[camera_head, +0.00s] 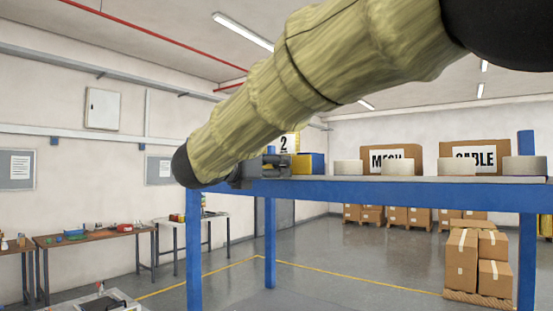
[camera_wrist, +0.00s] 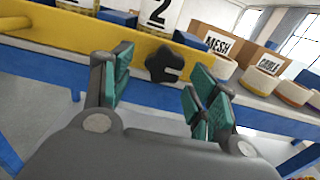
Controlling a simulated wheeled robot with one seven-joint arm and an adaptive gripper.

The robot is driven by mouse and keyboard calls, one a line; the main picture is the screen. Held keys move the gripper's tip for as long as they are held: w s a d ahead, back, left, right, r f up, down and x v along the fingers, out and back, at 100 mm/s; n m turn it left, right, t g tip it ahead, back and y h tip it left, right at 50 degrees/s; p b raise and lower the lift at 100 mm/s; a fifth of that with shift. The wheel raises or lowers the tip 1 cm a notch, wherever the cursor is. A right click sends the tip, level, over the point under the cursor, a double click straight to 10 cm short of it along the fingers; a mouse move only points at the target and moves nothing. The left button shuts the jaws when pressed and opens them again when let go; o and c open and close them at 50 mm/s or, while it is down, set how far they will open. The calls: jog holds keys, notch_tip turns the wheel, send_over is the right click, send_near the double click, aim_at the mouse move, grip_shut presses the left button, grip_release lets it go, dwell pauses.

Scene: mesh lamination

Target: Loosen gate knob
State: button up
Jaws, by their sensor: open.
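The gate knob (camera_wrist: 164,64) is a black lobed knob on the front of a yellow bar (camera_wrist: 60,32) in the wrist view. My gripper (camera_wrist: 158,88) is open, with teal pads on its fingers. The knob shows between and beyond the two fingers, and the jaws hold nothing. I cannot tell how close the fingertips are to it. In the head view my gripper (camera_head: 245,175) is a small dark shape at the end of the sleeved arm, by the left end of the blue bench. The knob cannot be made out there.
The blue bench (camera_head: 400,190) carries pale rolls (camera_head: 397,168) and boxes marked MESH (camera_head: 393,156) and CABLE (camera_head: 474,156). A blue and yellow block (camera_head: 308,163) stands near my gripper. Stacked cartons (camera_head: 477,262) and a side table (camera_head: 95,237) stand on the floor.

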jog(key=shift+p+x, duration=0.45)
jog(key=shift+x, duration=0.55)
jog(key=shift+s+r, duration=0.15)
jog(key=shift+s, duration=0.1)
jog(key=shift+s+r, duration=0.1)
jog(key=shift+s, duration=0.1)
jog(key=shift+c, duration=1.2)
jog(key=shift+w, duration=0.1)
jog(key=c, duration=0.8)
